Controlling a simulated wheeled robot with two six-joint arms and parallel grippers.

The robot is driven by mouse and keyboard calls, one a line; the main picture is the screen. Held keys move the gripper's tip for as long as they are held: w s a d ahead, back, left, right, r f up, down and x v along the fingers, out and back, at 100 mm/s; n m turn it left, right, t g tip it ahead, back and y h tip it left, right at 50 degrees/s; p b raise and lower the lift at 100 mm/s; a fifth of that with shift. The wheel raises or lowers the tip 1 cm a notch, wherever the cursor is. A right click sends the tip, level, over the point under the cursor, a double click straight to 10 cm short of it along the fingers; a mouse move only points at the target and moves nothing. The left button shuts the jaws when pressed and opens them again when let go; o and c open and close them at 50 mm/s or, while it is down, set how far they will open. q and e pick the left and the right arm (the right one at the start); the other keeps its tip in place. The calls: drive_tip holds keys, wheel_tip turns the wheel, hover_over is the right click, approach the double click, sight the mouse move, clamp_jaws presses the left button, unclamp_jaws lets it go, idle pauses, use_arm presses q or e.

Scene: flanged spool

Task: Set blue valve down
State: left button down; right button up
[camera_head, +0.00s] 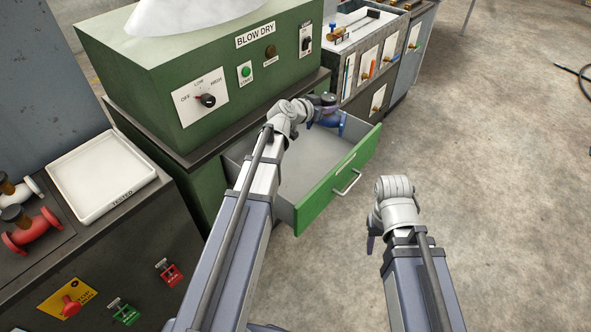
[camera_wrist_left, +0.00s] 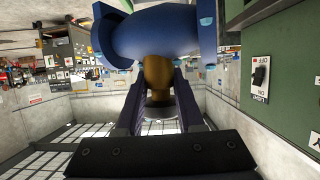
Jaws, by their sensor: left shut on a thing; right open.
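The blue valve (camera_head: 331,119) is at the far right end of the open green drawer (camera_head: 300,172), in or just above it; I cannot tell whether it touches the drawer floor. My left gripper (camera_head: 322,103) is shut on the valve. In the left wrist view its fingers (camera_wrist_left: 158,92) close around the brass neck (camera_wrist_left: 157,72), with the blue body (camera_wrist_left: 155,32) beyond them. My right gripper (camera_head: 373,240) is open, mostly hidden by its own wrist, out to the right of the drawer front.
The drawer's visible floor is bare. The green BLOW DRY cabinet (camera_head: 219,73) stands above the drawer. A white TESTED tray (camera_head: 101,172) is empty at left, beside red (camera_head: 30,230) and white (camera_head: 21,190) valves. Open concrete floor (camera_head: 490,150) lies to the right.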

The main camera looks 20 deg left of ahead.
use_arm(q)
drive_tip(key=w+a+f+b, duration=0.1)
drive_tip(key=a+f+b, duration=0.3)
drive_tip(key=f+b, duration=0.7)
drive_tip(key=shift+w+f+t, duration=0.2)
drive_tip(key=shift+f+t, duration=0.1)
drive_tip(key=shift+f, duration=0.2)
drive_tip(key=shift+f, duration=0.15)
wheel_tip(320, 180, down, 10)
drive_tip(key=b, duration=1)
drive_tip(key=shift+f+b, duration=0.2)
drive_tip(key=shift+b, duration=0.15)
drive_tip(key=shift+f, duration=0.3)
